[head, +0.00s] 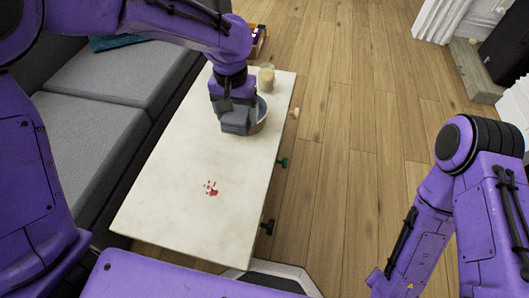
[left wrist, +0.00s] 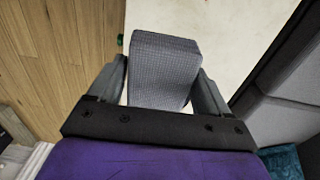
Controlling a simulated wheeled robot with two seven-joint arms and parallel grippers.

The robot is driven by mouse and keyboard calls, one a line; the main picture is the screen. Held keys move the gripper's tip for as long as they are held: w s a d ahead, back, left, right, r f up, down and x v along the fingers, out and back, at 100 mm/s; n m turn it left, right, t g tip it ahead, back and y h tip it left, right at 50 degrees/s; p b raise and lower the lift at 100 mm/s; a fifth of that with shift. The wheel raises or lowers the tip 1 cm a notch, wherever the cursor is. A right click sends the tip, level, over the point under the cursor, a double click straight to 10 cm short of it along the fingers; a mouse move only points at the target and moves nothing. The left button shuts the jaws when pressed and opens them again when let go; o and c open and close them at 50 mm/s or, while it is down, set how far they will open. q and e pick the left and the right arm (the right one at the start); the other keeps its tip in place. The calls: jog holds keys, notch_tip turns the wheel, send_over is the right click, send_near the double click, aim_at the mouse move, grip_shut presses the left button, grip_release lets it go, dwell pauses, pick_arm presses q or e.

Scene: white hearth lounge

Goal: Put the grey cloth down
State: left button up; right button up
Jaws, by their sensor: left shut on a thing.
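The grey cloth (left wrist: 163,70) is a folded, finely woven block between the two fingers of my left gripper (left wrist: 162,92) in the left wrist view. My left gripper (head: 238,108) is shut on it. In the head view the cloth (head: 239,124) shows at the gripper's end, over the white table (head: 180,150) and in front of a round bowl-like container (head: 262,115). I cannot tell whether the cloth touches the table. My right arm is at the right of the head view; its gripper does not show.
A red splotchy stain (head: 211,188) marks the table's near half, which is otherwise bare. A jar (head: 266,77) stands at the table's far end. A grey sofa (head: 110,75) lines the left side. Small dark (head: 267,227) and green (head: 281,163) items show beside the table's right edge.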

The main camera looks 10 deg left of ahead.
pick_arm(q)
jog(key=s+d+f+p, duration=0.3)
jog(key=s+d+f, duration=0.5)
jog(key=s+f, duration=0.2)
jog(key=w+a+f+b, duration=0.1)
jog(key=w+a+f, duration=0.1)
jog(key=w+f, duration=0.1)
jog(key=w+a+f+b, duration=0.2)
jog(key=w+f, duration=0.1)
jog(key=w, duration=0.1)
jog(key=w+a+f+b, duration=0.2)
jog(key=w+f, duration=0.1)
jog(key=w, duration=0.1)
jog(key=shift+w+a+f, duration=0.1)
jog(key=shift+w+a, duration=0.1)
jog(key=shift+a, duration=0.05)
jog(key=f, duration=0.1)
jog(key=f+b, duration=0.1)
jog(key=f, duration=0.1)
jog(key=shift+w+a+f, duration=0.15)
jog(key=shift+w+f, duration=0.1)
jog(key=shift+f, duration=0.15)
jog(key=shift+r, duration=0.1)
pick_arm(e)
notch_tip(320, 180, down, 2)
jog(key=shift+s+f, duration=0.15)
